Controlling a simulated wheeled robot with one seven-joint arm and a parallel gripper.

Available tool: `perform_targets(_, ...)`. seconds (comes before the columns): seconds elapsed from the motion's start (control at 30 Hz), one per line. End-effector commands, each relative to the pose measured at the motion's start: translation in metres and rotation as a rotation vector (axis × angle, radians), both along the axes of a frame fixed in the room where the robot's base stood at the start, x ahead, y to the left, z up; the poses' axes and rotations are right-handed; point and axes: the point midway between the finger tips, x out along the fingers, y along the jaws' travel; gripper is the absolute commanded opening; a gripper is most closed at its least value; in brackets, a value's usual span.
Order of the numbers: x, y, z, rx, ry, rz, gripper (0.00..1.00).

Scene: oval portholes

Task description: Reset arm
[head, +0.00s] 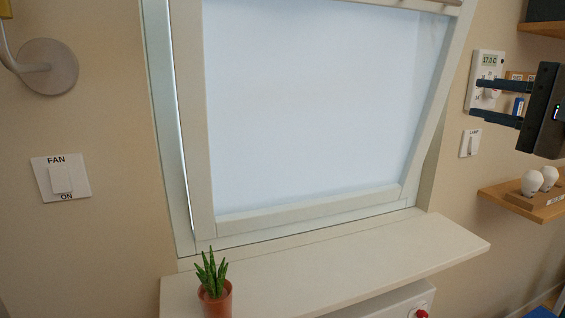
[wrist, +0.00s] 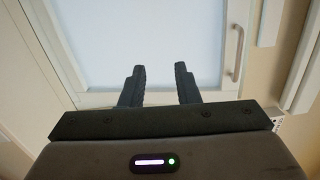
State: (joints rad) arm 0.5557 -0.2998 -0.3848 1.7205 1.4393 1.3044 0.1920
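My gripper (head: 486,101) is at the right of the head view, its two dark fingers pointing left, in front of the wall by the thermostat panel (head: 489,62). In the wrist view my gripper (wrist: 160,78) has its two fingers apart with nothing between them. Beyond the fingers, the wrist view shows the pale window pane (wrist: 130,30) and a frame with a handle (wrist: 236,55).
A potted plant (head: 214,285) stands on the sill (head: 340,268). A fan switch (head: 61,178) and a round wall fixture (head: 48,67) are at the left. A shelf (head: 545,208) with white bulbs (head: 540,180) is at the right, below my gripper. A small switch (head: 470,143) is nearby.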

Motion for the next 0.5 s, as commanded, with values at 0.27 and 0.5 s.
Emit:
perform_targets(0.27, 0.030, 0.086, -0.137, -0.248, 0.375, 0.169, 0.29)
perform_targets(0.5, -0.003, 0.155, -0.264, -0.680, 0.649, 0.397, 0.29)
